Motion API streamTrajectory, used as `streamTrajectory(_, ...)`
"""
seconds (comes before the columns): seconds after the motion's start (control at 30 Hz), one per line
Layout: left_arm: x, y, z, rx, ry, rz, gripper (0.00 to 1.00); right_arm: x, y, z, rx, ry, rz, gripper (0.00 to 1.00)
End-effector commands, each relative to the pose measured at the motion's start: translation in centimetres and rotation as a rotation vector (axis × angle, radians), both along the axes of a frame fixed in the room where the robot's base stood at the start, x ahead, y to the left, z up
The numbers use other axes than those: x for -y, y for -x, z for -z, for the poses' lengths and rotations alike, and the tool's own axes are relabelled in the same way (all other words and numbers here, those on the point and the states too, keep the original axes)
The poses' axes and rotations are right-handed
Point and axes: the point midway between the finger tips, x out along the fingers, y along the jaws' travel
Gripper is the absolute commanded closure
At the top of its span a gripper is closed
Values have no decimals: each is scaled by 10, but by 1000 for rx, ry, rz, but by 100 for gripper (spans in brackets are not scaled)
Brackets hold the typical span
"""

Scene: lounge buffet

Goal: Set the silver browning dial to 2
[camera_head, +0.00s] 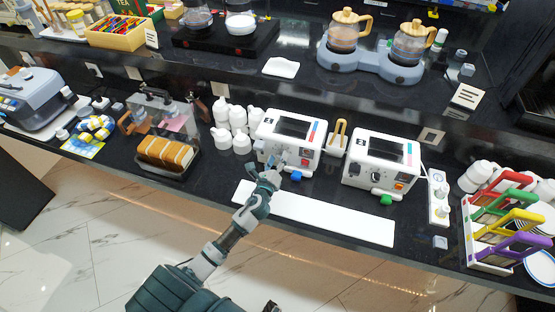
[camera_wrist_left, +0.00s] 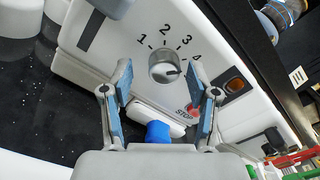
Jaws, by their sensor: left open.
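The silver browning dial (camera_wrist_left: 165,67) shows on a white toaster panel (camera_wrist_left: 110,62) in the left wrist view, with the numbers 1 to 4 arced around its upper side. A dark mark on the dial points to its right side, not at the 2. My left gripper (camera_wrist_left: 162,78) is open, its fingers on either side of the dial; I cannot tell if they touch it. In the head view my left gripper (camera_head: 270,179) is at the front of the left white toaster (camera_head: 268,130) and hides its dial. My right gripper is not seen.
A blue knob (camera_head: 297,176) sticks out at this toaster's lower front, right beside the gripper. A second white toaster (camera_head: 362,148) with a green knob (camera_head: 386,200) stands to the right. A white board (camera_head: 330,217) lies in front. White bottles (camera_head: 222,112) crowd the left.

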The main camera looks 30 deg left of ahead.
Motion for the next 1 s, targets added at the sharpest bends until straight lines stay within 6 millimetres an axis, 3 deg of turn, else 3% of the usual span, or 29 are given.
streamTrajectory(0.2, 1, 0, 0, 0, 0, 0, 43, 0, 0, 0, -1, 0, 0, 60)
streamTrajectory(0.43, 0, 0, 0, 0, 1, 0, 100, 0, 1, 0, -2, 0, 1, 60)
streamTrajectory(0.77, -1, 0, 0, 7, 33, -2, 100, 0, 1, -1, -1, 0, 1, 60)
streamTrajectory(1.0, -1, 0, 0, 38, 157, -3, 100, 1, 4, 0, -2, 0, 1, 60)
